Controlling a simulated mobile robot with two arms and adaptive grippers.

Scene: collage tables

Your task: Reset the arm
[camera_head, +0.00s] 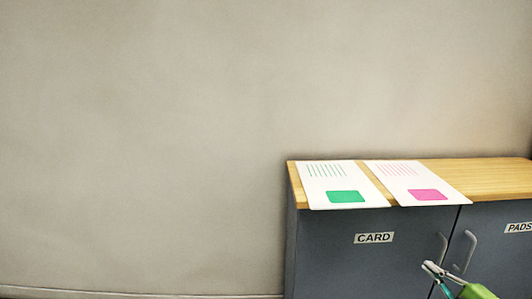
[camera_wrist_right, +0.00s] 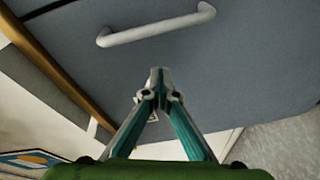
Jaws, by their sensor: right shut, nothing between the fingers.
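My right gripper (camera_head: 433,269) is at the lower right of the head view, in front of the grey cabinet (camera_head: 330,255) near its door handles. In the wrist view the right gripper (camera_wrist_right: 160,72) is shut with its fingertips together and nothing between them. A grey bar handle (camera_wrist_right: 157,30) lies just beyond the fingertips there, and the gripper looks apart from it. My left gripper is in neither view.
The cabinet has a wooden top (camera_head: 475,172). A sheet with a green block (camera_head: 341,184) and a sheet with a pink block (camera_head: 417,183) lie on it, over its front edge. Labels read CARD (camera_head: 374,238) and PADS (camera_head: 519,227). The wall at left is bare.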

